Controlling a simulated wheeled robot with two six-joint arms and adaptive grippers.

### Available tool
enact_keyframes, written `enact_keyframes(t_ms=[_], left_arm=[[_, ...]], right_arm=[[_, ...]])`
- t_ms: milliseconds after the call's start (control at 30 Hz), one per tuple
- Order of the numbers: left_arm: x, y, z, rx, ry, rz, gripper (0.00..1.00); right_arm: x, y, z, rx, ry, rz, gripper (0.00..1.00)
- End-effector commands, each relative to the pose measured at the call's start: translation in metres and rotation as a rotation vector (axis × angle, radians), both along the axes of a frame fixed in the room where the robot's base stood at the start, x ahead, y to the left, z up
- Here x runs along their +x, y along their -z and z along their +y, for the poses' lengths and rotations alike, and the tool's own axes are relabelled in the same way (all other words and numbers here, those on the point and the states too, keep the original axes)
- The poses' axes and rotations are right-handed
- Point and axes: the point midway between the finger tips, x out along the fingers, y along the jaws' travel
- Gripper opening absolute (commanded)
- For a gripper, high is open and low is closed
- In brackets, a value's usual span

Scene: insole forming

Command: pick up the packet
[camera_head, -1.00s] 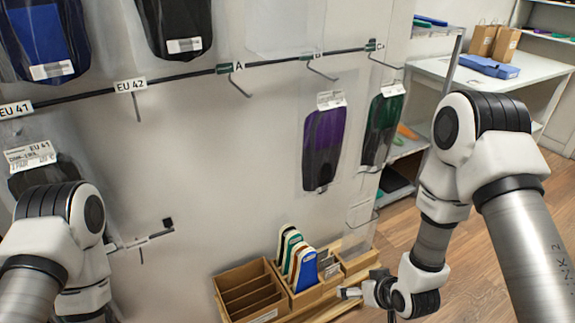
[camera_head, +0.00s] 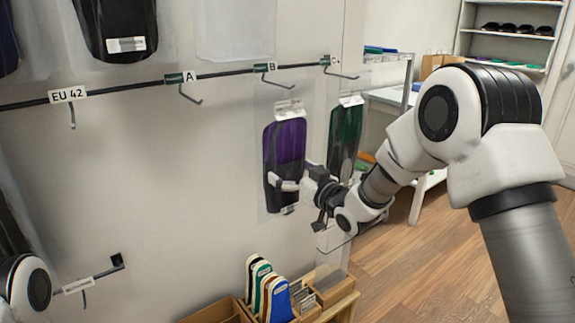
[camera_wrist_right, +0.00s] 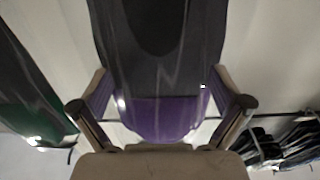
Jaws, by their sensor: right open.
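A clear packet with a purple and black insole (camera_head: 284,147) hangs on the wall below the hook marked B (camera_head: 271,70). My right gripper (camera_head: 288,183) is at the lower part of this packet in the head view. In the right wrist view the packet (camera_wrist_right: 160,60) fills the space between the fingers, one on each side of it. The right gripper (camera_wrist_right: 161,104) is open, and I cannot tell whether either finger touches the packet. My left gripper is out of view; only part of my left arm shows at the lower left.
A green and black packet (camera_head: 345,135) hangs close to the right; it also shows in the right wrist view (camera_wrist_right: 30,85). A wooden box of upright insoles (camera_head: 270,288) stands below. The wall beneath hook A is bare.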

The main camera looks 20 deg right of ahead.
Motion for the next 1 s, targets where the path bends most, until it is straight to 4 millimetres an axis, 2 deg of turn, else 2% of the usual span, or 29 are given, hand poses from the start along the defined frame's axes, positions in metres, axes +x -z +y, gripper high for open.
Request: enact_keyframes(t_ms=[33, 233, 267, 567, 733, 867, 1000], left_arm=[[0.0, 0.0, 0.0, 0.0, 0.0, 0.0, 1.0], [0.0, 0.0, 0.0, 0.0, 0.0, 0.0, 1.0], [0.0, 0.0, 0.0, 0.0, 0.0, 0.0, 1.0], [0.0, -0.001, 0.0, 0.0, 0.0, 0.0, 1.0], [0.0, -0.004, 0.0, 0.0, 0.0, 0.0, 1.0], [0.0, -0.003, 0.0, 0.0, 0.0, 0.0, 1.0], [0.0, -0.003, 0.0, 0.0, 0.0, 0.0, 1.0]], right_arm=[[0.0, 0.0, 0.0, 0.0, 0.0, 0.0, 1.0], [0.0, 0.0, 0.0, 0.0, 0.0, 0.0, 0.29], [0.0, 0.0, 0.0, 0.0, 0.0, 0.0, 0.27], [0.0, -0.002, 0.0, 0.0, 0.0, 0.0, 0.26], [0.0, -0.019, -0.001, 0.001, 0.001, -0.001, 0.26], [-0.026, -0.015, -0.011, 0.003, 0.002, 0.002, 0.26], [-0.067, -0.016, -0.026, 0.008, 0.003, 0.003, 0.26]])
